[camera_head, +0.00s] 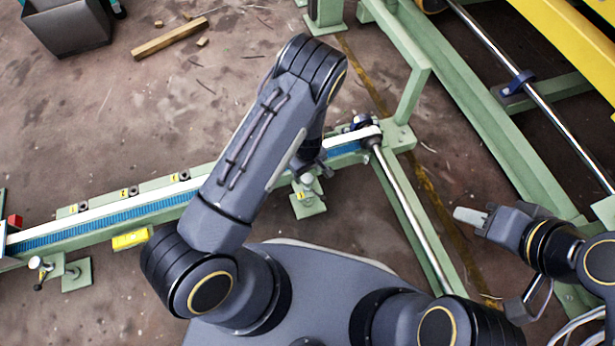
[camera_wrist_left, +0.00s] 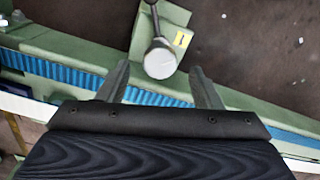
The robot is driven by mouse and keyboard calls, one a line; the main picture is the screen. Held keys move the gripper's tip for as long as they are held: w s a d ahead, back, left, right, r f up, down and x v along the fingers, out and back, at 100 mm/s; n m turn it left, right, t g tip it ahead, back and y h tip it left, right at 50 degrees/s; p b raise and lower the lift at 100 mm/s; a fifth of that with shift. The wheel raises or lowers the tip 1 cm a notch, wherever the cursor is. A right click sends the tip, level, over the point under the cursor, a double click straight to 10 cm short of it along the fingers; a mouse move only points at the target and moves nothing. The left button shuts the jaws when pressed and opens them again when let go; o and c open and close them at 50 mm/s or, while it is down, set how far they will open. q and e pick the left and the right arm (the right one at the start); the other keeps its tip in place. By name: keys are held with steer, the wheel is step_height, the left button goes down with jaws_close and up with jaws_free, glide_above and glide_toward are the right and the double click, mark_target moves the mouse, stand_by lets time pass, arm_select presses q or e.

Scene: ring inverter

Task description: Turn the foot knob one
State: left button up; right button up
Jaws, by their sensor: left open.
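A foot knob with a round pale-grey head (camera_wrist_left: 160,60) and a dark lever stands on a green foot plate with a yellow label in the left wrist view. In the head view this knob (camera_head: 307,180) is below the conveyor's right end, partly beside my gripper. My left gripper (camera_wrist_left: 160,67) is open and empty. Its two fingertips show on either side of the knob head, but I cannot tell if they reach its height. In the head view my left gripper (camera_head: 318,166) is mostly hidden by its arm. My right gripper (camera_head: 470,216) is far off to the right, apart from the knob.
The conveyor's blue belt (camera_head: 105,222) runs beside the knob. Another foot knob (camera_head: 37,263) stands at the left. A steel rod (camera_head: 410,210) and green frame beams (camera_head: 470,110) lie to the right. A wooden block (camera_head: 168,40) and grey bin (camera_head: 65,27) are on the floor.

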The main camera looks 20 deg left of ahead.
arm_select(q)
steer(key=shift+f+b, duration=0.3)
steer(key=shift+f, duration=0.9)
steer(key=c, duration=1)
